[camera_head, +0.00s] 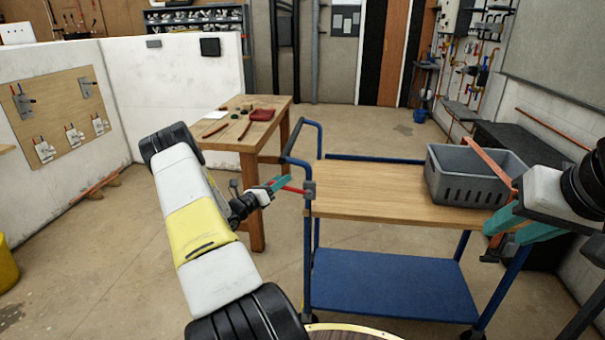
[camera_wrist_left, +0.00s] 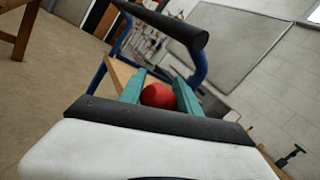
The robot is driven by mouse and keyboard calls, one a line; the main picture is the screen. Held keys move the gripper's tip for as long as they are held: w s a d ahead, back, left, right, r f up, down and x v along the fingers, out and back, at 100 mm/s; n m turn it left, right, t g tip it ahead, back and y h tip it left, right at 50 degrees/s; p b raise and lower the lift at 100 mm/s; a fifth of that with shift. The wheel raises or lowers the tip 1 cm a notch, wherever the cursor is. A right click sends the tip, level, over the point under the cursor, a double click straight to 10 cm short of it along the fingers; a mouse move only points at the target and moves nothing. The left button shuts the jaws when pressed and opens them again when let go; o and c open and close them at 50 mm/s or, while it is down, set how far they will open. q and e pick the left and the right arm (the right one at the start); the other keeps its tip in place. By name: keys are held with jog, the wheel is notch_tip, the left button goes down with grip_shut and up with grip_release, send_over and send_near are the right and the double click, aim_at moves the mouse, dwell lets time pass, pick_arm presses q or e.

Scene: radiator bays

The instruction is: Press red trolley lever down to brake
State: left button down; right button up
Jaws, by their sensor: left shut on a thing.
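The red lever (camera_head: 293,189) sticks out to the left from a dark bracket (camera_head: 309,190) at the left corner of the trolley (camera_head: 390,195). It looks close to level. My left gripper (camera_head: 277,184) is shut on the lever's outer end. In the left wrist view the rounded red end of the lever (camera_wrist_left: 158,95) sits between the teal fingertips. The rest of the lever is hidden there. My right gripper (camera_head: 520,222) is at the trolley's right end, beside a copper-coloured pipe (camera_head: 490,161). Whether it grips the pipe is unclear.
A grey crate (camera_head: 450,185) stands on the trolley's right side. The trolley has a blue push handle (camera_head: 302,140) and a blue lower shelf (camera_head: 390,285). A wooden table (camera_head: 240,140) with tools stands behind on the left. The floor left of the trolley is mostly clear.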

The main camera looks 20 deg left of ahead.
pick_arm(q)
notch_tip(320, 180, down, 8)
jog(key=n+t+y, duration=0.2)
jog(key=n+t, duration=0.1)
jog(key=n, duration=0.5)
jog(key=shift+d+r+n+t, duration=0.2)
jog(key=shift+d+n+t, duration=0.1)
jog(key=shift+d+t, duration=0.1)
jog(key=shift+s+f, duration=0.1)
jog(key=c, duration=0.9)
grip_release()
jog(key=shift+r, duration=0.3)
jog(key=v, duration=0.7)
jog(key=shift+s+f, duration=0.2)
jog(key=shift+s, duration=0.05)
